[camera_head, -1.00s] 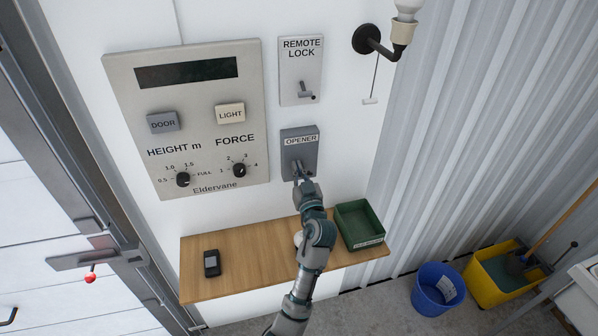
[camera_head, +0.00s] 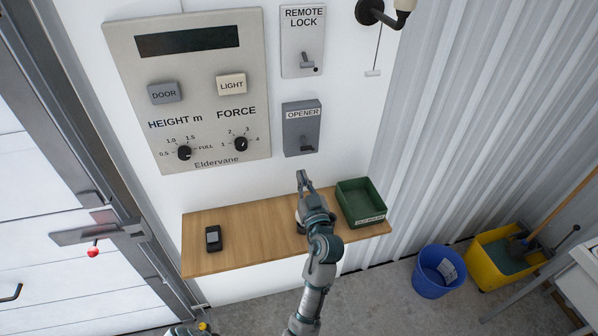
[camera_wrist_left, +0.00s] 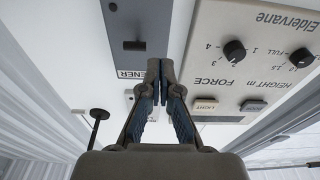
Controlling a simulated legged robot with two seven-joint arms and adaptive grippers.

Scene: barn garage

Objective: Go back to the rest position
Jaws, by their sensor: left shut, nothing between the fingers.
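My left gripper (camera_head: 303,181) is shut and empty above the wooden shelf, below the grey opener box (camera_head: 301,121) and apart from it. In the left wrist view its fingertips (camera_wrist_left: 160,72) meet, with nothing between them. The opener box shows upside down behind them in that view (camera_wrist_left: 138,30). My left arm comes up from the bottom of the head view. My right gripper is not in view.
The wooden shelf (camera_head: 253,246) holds a small black device (camera_head: 213,238) and a green bin (camera_head: 361,202). The Eldervane panel (camera_head: 191,130) and remote lock (camera_head: 303,41) are on the wall. A blue bucket (camera_head: 437,271) and yellow bucket (camera_head: 484,265) stand on the floor at right.

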